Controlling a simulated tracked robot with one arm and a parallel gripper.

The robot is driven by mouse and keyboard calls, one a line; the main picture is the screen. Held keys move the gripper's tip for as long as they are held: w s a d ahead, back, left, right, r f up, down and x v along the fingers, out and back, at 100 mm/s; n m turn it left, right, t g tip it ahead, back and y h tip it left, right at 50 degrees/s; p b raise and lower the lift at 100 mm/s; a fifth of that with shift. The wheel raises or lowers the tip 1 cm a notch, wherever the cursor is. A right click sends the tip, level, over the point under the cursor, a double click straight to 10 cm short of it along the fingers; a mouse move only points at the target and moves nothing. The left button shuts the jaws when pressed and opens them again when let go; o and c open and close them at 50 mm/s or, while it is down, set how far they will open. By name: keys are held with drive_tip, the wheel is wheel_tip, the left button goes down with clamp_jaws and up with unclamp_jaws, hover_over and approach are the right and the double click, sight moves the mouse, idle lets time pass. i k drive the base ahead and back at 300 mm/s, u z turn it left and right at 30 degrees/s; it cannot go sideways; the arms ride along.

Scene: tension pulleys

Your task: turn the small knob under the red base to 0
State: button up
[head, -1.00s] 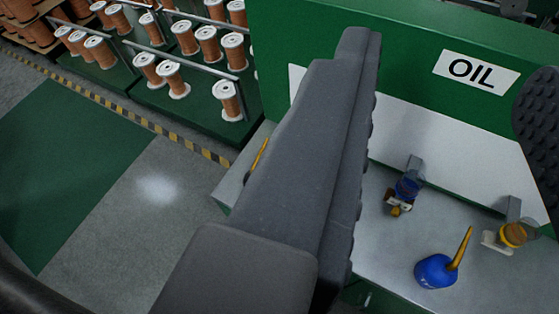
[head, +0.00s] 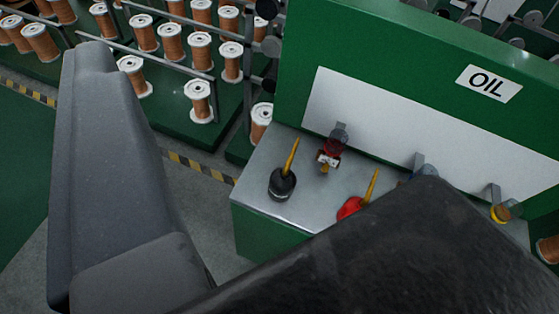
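The red base (head: 331,146) is a small red fitting on a grey bracket at the white back panel of the bench. Under it is a pale plate with a small brass-coloured knob (head: 324,168); its setting is too small to read. My gripper (head: 245,170) is empty. One thick grey finger stands at the left of the picture, well left of the red base and apart from it. Free space shows to the right of that finger. The other finger is not clearly seen; a large black shape covers the lower right.
A black oil can (head: 282,184) and a red oil can (head: 350,208) with yellow spouts stand on the bench (head: 262,160) near the knob. A yellow fitting (head: 502,212) is farther right. Spools (head: 199,98) fill racks at the back left. An OIL sign (head: 489,83) is on the green wall.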

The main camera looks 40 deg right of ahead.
sight(325, 169)
drive_tip(key=u, duration=0.1)
drive_tip(key=k, duration=1.1)
drive_tip(key=z, duration=1.2)
drive_tip(key=i, duration=1)
drive_tip(key=u, duration=0.1)
